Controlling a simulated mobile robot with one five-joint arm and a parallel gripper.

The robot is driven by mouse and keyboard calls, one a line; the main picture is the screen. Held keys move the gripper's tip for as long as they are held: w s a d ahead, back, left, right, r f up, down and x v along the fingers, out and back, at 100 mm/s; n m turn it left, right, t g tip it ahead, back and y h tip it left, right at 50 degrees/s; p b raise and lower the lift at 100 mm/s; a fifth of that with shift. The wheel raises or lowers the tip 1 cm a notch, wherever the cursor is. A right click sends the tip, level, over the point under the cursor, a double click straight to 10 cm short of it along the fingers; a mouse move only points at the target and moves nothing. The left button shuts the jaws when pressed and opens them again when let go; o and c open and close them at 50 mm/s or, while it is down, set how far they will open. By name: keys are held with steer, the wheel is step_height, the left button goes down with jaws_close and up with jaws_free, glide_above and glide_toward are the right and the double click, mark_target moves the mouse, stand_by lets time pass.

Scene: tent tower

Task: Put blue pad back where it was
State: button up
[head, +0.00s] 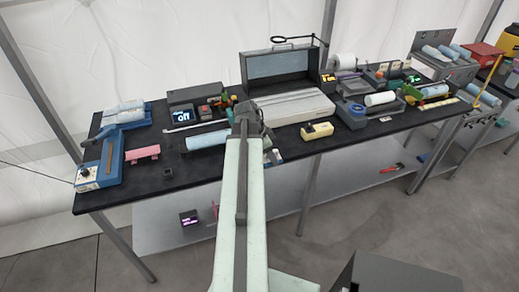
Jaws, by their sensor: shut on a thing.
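My gripper (248,113) is over the middle of the black bench, in front of the long grey case. It is seen from behind, and my arm covers its fingertips. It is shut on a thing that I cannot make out. No blue pad can be told for certain. A small blue and white piece (272,157) shows just right of my arm, near the bench's front edge. A light blue roll (208,139) lies just left of my arm.
The black bench (160,182) holds a blue device (112,158) and a pink block (142,153) at left. A yellow box (317,131) stands right of my arm, near the front edge. An open grey case (285,65) stands behind. Some bare bench lies front left.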

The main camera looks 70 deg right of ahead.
steer(key=w+d, duration=0.2)
steer(key=d, duration=0.1)
steer(key=w+d, duration=0.3)
steer(key=w+d+f+b, duration=0.1)
steer(key=w+d, duration=0.1)
steer(key=d, duration=0.1)
steer(key=shift+w, duration=0.4)
step_height(320, 180, down, 4)
steer(key=b, duration=0.4)
steer(key=shift+r+p, duration=0.2)
steer(key=shift+p, duration=0.1)
steer(key=shift+f, duration=0.25)
steer(key=o, duration=1.2)
steer(key=shift+r, duration=0.1)
